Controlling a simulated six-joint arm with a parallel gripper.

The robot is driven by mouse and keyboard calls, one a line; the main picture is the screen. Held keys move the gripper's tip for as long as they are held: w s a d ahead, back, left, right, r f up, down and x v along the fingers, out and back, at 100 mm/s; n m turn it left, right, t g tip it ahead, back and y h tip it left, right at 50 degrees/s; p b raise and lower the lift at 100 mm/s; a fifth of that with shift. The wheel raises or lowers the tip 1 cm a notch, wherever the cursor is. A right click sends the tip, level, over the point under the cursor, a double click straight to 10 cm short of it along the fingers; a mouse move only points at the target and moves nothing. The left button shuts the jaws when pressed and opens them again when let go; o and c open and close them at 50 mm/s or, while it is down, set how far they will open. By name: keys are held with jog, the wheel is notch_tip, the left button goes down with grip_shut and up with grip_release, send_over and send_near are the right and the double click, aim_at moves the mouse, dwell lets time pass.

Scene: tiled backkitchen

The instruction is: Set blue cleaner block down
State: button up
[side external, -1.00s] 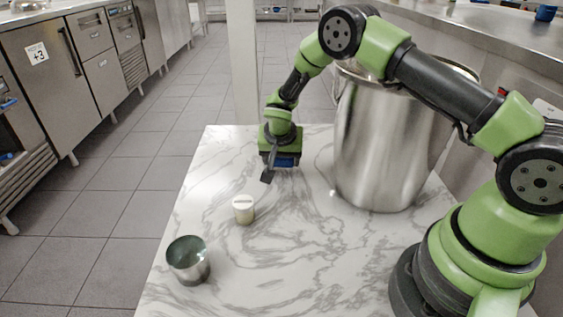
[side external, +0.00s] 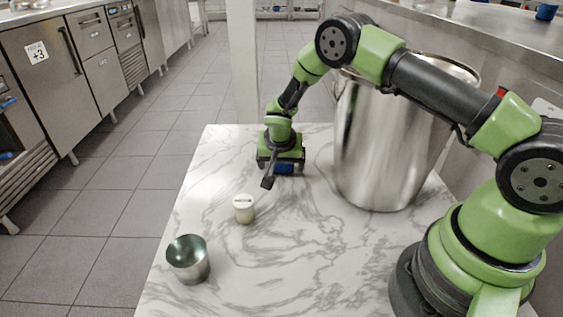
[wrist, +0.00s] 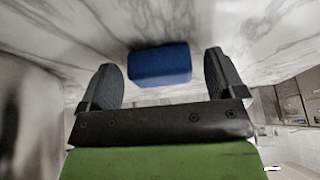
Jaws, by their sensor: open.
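The blue cleaner block (wrist: 158,65) rests on the marble top, between the two fingers of my gripper (wrist: 162,80) in the wrist view. A gap shows on each side of the block, so my gripper is open and not touching its sides. In the side view, the block (side external: 284,168) shows as a small blue patch under my gripper (side external: 282,172), near the far end of the table. My gripper points down around it and partly hides it.
A tall steel pot (side external: 375,150) stands close to the right of my gripper. A small cream-lidded jar (side external: 243,209) and an open metal cup (side external: 188,260) stand nearer on the marble table (side external: 290,260). The table's middle front is clear.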

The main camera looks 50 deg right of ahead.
jog(key=v, duration=0.8)
jog(key=shift+w+d+r, duration=0.15)
jog(key=shift+d+r, duration=0.05)
jog(key=shift+r, duration=0.15)
jog(key=shift+o, duration=0.4)
jog(key=shift+a+r, duration=0.2)
jog(key=shift+r, duration=0.4)
